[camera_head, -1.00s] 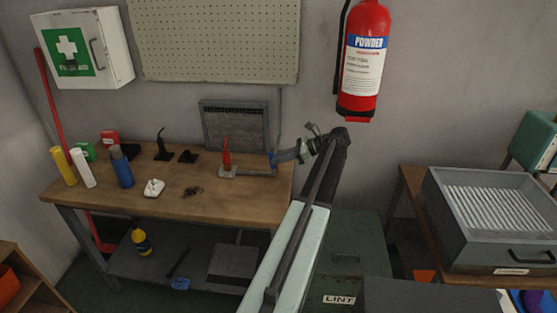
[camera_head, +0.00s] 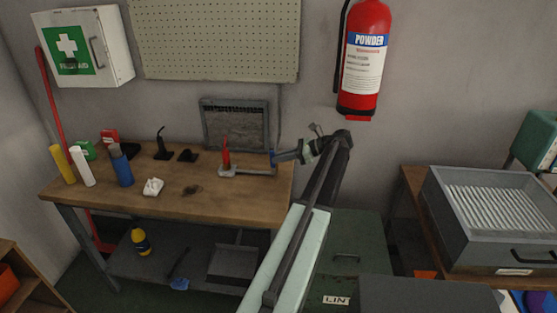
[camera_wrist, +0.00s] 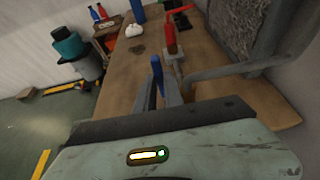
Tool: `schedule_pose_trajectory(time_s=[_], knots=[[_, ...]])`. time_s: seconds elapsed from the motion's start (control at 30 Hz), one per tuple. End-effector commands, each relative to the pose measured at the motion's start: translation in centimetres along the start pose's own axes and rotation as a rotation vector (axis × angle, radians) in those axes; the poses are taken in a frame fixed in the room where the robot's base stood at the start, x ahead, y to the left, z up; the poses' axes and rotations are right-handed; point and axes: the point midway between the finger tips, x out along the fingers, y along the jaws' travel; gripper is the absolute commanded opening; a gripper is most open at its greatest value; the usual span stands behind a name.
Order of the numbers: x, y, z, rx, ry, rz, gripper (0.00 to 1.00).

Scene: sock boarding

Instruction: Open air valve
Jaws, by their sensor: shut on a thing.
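The air valve's blue lever (camera_head: 273,157) stands at the right end of the wooden workbench, on a grey pipe (camera_head: 255,173). My gripper (camera_head: 279,157) reaches it from the right. In the wrist view the blue lever (camera_wrist: 156,72) stands upright between the dark jaws of my gripper (camera_wrist: 158,92), which are shut on it. The lever's lower part is hidden by the jaws. A red upright piece on a grey base (camera_head: 226,155) stands left of the lever. The pipe (camera_wrist: 235,70) runs right of the jaws in the wrist view.
The workbench (camera_head: 215,205) carries a blue bottle (camera_head: 122,170), a white crumpled item (camera_head: 153,187) and black tools towards the left. A grey framed panel (camera_head: 235,125) is behind the valve. A fire extinguisher (camera_head: 364,60) hangs above right. A grey tray unit (camera_head: 490,215) stands at right.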

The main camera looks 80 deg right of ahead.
Motion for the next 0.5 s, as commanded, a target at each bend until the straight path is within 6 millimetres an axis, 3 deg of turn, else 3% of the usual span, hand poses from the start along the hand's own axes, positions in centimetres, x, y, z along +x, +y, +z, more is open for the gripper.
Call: schedule_pose_trajectory(time_s=[0.47, 0.5], knots=[[-0.36, -0.06, -0.18, 0.002, 0.0, -0.004, 0.0], [-0.36, -0.06, -0.17, 0.002, 0.0, -0.004, 0.21]])
